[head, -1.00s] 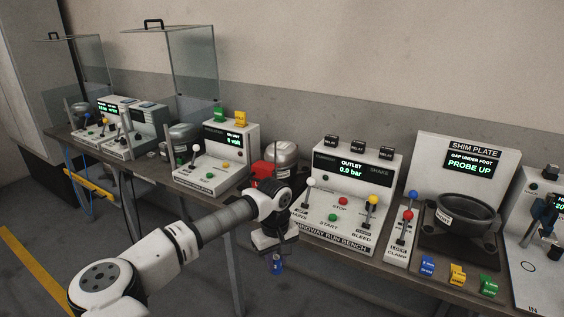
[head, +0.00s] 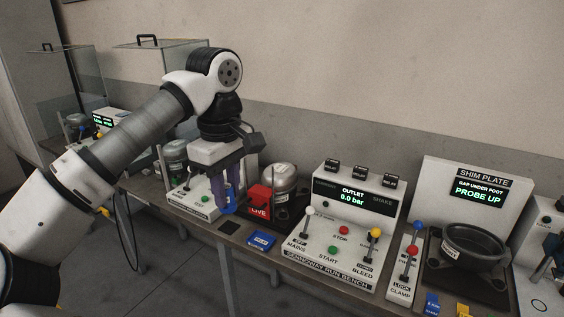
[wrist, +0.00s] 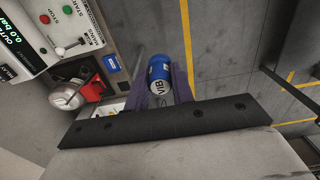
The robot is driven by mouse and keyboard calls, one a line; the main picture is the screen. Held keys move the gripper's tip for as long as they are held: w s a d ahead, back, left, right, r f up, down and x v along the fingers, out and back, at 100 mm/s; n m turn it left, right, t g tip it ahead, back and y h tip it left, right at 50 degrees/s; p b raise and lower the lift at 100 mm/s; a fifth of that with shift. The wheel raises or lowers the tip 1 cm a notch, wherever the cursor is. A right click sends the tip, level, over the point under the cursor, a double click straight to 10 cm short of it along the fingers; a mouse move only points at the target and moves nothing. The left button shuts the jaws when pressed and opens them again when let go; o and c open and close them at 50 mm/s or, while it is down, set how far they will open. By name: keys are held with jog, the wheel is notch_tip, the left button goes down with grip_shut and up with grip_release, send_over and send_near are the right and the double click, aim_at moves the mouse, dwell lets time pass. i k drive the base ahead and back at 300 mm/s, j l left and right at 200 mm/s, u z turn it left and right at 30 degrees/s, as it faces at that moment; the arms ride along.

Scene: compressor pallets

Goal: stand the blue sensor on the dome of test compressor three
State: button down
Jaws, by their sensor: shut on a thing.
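My gripper (head: 228,196) is shut on the blue sensor (head: 230,209), held upright above the front edge of the bench. In the wrist view the sensor (wrist: 159,76) is a blue cylinder with a pale label reading VIB, between the two purple fingers. A silver-domed compressor (head: 284,176) stands to the right of my gripper, apart from the sensor, and also shows in the wrist view (wrist: 66,96). Its dome top looks bare. Another domed compressor (head: 173,152) is partly behind my arm. I cannot read which one is number three.
A red LIVE block (head: 259,201) stands at the silver compressor's left front. A blue plate (head: 262,240) lies on the bench before it. The run bench console (head: 345,225) with levers stands to the right. Clear covers (head: 150,80) stand at the back left.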

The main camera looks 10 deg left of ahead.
aim_at(280, 168)
jog(key=i, duration=1.7)
